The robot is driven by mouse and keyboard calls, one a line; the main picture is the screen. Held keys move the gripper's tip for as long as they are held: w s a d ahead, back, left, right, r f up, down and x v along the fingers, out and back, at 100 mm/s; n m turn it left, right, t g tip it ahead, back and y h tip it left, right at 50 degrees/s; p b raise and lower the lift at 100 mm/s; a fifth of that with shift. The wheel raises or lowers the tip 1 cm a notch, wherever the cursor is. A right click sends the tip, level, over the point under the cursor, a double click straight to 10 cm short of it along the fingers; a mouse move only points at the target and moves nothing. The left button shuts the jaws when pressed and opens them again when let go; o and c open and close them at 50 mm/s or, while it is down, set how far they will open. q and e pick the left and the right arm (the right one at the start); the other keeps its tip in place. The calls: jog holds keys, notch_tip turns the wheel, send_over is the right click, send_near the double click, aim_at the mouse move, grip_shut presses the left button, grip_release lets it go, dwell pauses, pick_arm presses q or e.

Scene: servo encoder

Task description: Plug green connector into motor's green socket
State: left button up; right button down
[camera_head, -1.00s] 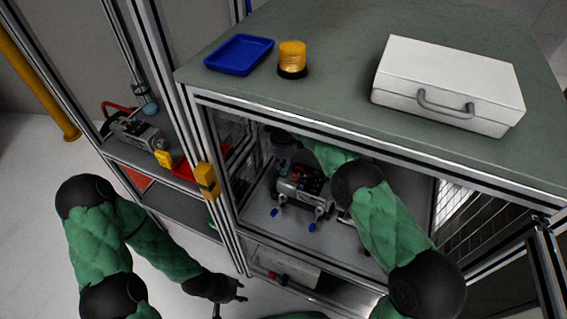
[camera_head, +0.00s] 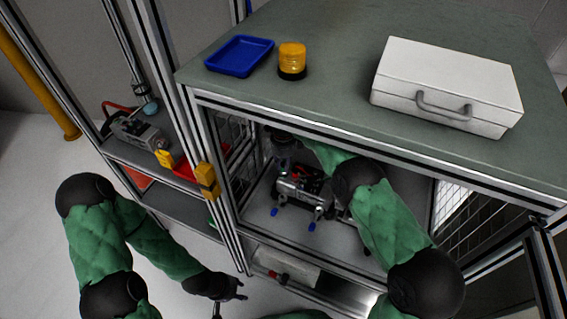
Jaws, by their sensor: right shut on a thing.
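The motor unit (camera_head: 302,186), a grey body with red parts on top and blue-tipped feet, stands on the floor inside the framed cabinet. My right arm reaches in from the right. Its dark wrist and gripper (camera_head: 284,148) are just behind and above the motor, in shadow below the cabinet's top edge. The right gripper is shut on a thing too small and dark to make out. I cannot tell the green connector or the green socket apart here. My left gripper (camera_head: 231,297) hangs outside, in front of the cabinet, open and empty.
The cabinet top (camera_head: 330,95) holds a blue tray (camera_head: 239,56), an amber beacon (camera_head: 292,60) and a white case (camera_head: 446,85). A side shelf at left holds another device (camera_head: 136,131) and a red bin (camera_head: 186,171). Frame posts and the top edge border the opening.

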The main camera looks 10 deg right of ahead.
jog(key=shift+f, duration=0.5)
dwell(0.4)
jog(key=c, duration=1.1)
grip_release()
jog(key=shift+o, duration=0.2)
jog(key=shift+r, duration=0.1)
